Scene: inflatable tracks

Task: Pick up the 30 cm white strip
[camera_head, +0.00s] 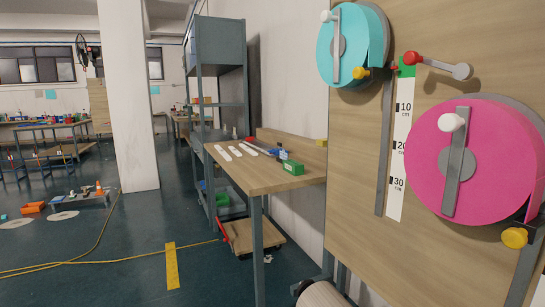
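Several short white strips (236,151) lie side by side on the wooden worktable (262,178) in the middle of the view. They are small and far off, and I cannot tell which one is 30 cm long. A white measuring scale (400,150), marked 10, 20 and 30 cm, runs upright on the wooden board at the right. My gripper is not in view.
A teal reel (352,45) and a pink reel (470,160) with cranks stick out from the board (355,215). A green box (293,167) stands on the worktable. A low wooden cart (253,237) stands under it. A yellow cable (95,250) crosses the floor at left.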

